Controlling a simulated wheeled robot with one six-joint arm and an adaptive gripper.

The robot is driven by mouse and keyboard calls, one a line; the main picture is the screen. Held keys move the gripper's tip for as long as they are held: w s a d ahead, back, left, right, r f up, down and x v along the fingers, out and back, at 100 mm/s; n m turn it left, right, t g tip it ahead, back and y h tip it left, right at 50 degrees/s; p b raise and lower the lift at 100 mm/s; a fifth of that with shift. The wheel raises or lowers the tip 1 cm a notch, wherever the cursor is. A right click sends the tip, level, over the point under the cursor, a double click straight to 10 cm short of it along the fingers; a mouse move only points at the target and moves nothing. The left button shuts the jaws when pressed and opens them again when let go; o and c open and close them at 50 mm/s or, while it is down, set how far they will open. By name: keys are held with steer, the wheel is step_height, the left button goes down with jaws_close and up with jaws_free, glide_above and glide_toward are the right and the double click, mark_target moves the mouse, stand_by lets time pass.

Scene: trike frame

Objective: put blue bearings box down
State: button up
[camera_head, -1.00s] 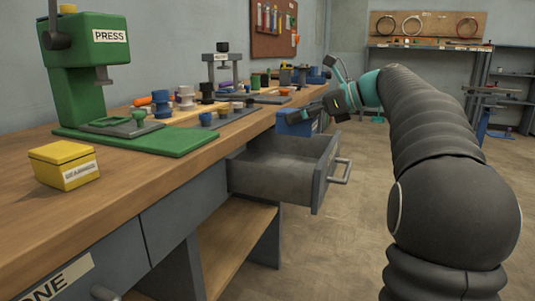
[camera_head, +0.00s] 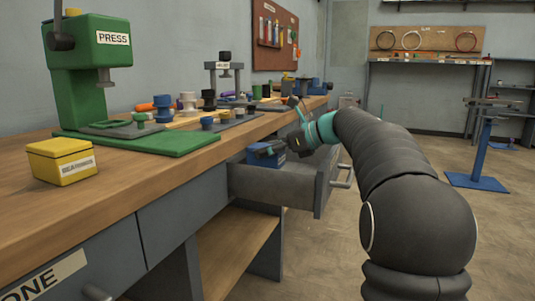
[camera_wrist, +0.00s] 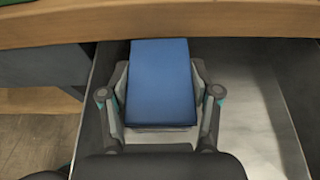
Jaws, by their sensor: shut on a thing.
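The blue bearings box (camera_head: 265,155) is in my gripper (camera_head: 277,150), in the open grey drawer under the bench in the head view. In the wrist view the box (camera_wrist: 161,82) lies between the two fingers of my gripper (camera_wrist: 161,98), which are shut on its sides. The box is at the bench-side end of the drawer (camera_wrist: 255,105), close to the bench edge. Its underside is hidden, so I cannot tell whether it touches the drawer floor.
The wooden bench top (camera_head: 150,180) overhangs the drawer's inner end. A yellow box (camera_head: 62,161) and a green press (camera_head: 95,75) stand on the bench. The drawer floor right of the blue box is bare. A blue-based stand (camera_head: 477,180) is at the far right.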

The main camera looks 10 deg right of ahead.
steer(key=shift+f, duration=0.5)
steer(key=o, duration=1.5)
steer(key=shift+c, duration=0.2)
steer(key=shift+r, duration=0.15)
steer(key=p+v, duration=0.2)
steer(key=v, duration=1)
steer(key=shift+r, duration=0.45)
